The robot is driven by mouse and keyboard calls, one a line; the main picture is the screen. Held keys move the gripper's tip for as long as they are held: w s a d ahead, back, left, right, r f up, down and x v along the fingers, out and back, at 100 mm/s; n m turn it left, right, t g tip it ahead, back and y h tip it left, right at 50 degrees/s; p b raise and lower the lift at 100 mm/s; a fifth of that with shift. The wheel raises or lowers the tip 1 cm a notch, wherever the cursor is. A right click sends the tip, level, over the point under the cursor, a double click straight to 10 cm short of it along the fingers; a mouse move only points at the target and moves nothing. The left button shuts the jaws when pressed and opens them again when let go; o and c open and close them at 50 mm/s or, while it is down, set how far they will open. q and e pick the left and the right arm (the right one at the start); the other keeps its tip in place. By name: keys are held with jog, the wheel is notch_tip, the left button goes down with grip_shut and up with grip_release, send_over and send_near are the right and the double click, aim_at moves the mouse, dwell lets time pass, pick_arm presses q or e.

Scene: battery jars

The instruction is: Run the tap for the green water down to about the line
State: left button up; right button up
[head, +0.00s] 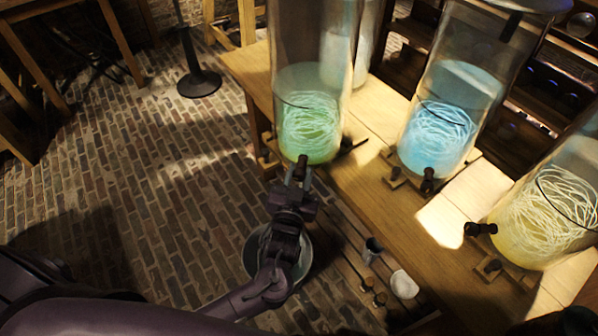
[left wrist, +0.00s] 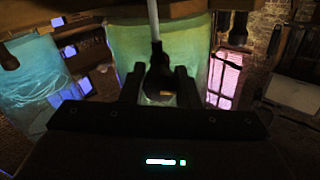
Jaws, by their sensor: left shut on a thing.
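The tall glass jar of green water (head: 312,120) stands at the left end of the bench. Its water surface sits above a dark line ringing the jar, with pale strands inside. Its dark tap (head: 302,160) is low on the front. My left gripper (head: 299,176) is shut on the tap's handle. In the left wrist view, the fingers (left wrist: 157,82) stand on either side of the dark tap, and a pale straight stream (left wrist: 153,18) runs from it. A round bucket (head: 251,252) is below, partly hidden by my left arm. My right gripper is not in view.
A blue jar (head: 447,125) and a yellow jar (head: 548,215) with taps stand farther right on the wooden bench (head: 375,185). A small dark cup (head: 371,250) and a white item (head: 404,285) sit on a lower slatted shelf. The brick floor at left is mostly clear.

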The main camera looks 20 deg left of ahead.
pick_arm(q)
jog(key=m+p, duration=0.2)
jog(key=m, duration=0.1)
jog(key=m+p, duration=0.1)
jog(key=p, duration=0.1)
jog(key=shift+r, duration=0.25)
jog(key=m+p, duration=0.1)
jog(key=m, duration=0.1)
jog(key=shift+m+p, duration=0.35)
jog(key=shift+m, duration=0.05)
jog(key=shift+f+m+p, duration=0.15)
jog(key=shift+m+p, duration=0.55)
jog(key=shift+m, duration=0.5)
jog(key=o, duration=1)
jog(key=shift+c, duration=0.2)
jog(key=s, duration=0.7)
jog(key=shift+s+d, duration=0.4)
jog(key=shift+d, duration=0.05)
